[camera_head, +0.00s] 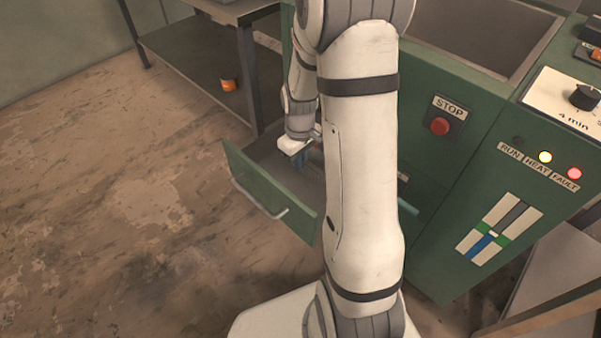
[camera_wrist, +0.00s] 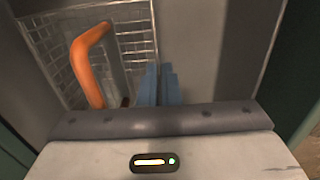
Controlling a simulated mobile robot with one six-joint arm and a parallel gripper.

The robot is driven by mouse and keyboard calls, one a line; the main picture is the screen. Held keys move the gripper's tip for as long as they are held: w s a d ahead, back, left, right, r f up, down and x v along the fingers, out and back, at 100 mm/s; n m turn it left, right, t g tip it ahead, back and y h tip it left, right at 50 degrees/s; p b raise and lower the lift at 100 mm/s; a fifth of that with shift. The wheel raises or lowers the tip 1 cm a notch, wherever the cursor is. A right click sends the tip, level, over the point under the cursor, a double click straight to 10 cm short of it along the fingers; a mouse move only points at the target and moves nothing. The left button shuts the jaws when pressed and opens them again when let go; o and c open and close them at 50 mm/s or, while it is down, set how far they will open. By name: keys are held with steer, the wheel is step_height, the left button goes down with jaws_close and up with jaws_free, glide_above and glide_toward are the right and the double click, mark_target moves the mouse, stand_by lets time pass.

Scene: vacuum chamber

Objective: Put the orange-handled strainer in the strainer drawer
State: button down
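The strainer shows in the wrist view with an orange bar handle (camera_wrist: 87,62) and a wire-mesh body (camera_wrist: 135,47). It appears to lie inside the drawer, whose green front (camera_head: 270,194) stands pulled out in the head view. My gripper (camera_wrist: 160,72) points down into the drawer, its blue fingers close together. The fingers are to the right of the orange handle and apart from it. Mesh shows behind them; I cannot tell whether they touch it. In the head view my gripper (camera_head: 300,161) is low in the drawer, and my arm hides part of the drawer.
A small orange object (camera_head: 229,85) is on the lower shelf of the dark table (camera_head: 190,50) at the back left. The green machine, with its red STOP button (camera_head: 440,126), stands to the right. The floor left of the drawer is clear.

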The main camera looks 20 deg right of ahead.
steer(key=shift+s+f+b, duration=0.1)
steer(key=shift+f+b, duration=0.6)
steer(key=shift+f, duration=1.25)
steer(key=shift+f, duration=0.2)
steer(key=c, duration=1.6)
jaws_free()
steer(key=shift+c, duration=0.2)
steer(key=shift+r, duration=0.1)
